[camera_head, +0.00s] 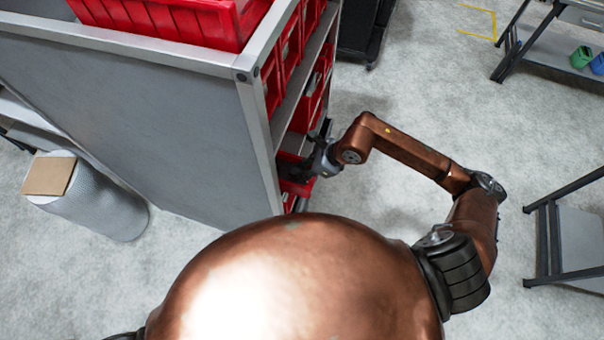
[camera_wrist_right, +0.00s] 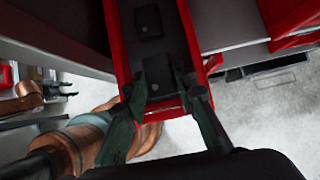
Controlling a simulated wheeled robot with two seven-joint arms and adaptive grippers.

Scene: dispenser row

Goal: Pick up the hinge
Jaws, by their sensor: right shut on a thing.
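My right gripper (camera_head: 322,160) reaches into the shelf's open side from the right in the head view. In the right wrist view its two dark fingers (camera_wrist_right: 166,92) point down into a narrow red bin. They are shut on a dark, flat hinge (camera_wrist_right: 181,72) at the near end of the bin. The fingers partly cover it, so the exact grip is hard to see. A second dark, flat piece (camera_wrist_right: 148,20) lies further in the same bin, apart from the fingers. In the head view the hinge is hidden. My left gripper is not in view.
The grey shelf (camera_head: 150,110) holds several red bins, with another red bin (camera_head: 185,22) on top. The bin (camera_wrist_right: 117,45) has walls close around the fingers. A mesh drum (camera_head: 105,205) stands left of the shelf. Open floor lies right, with a workbench (camera_head: 550,60) at the back.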

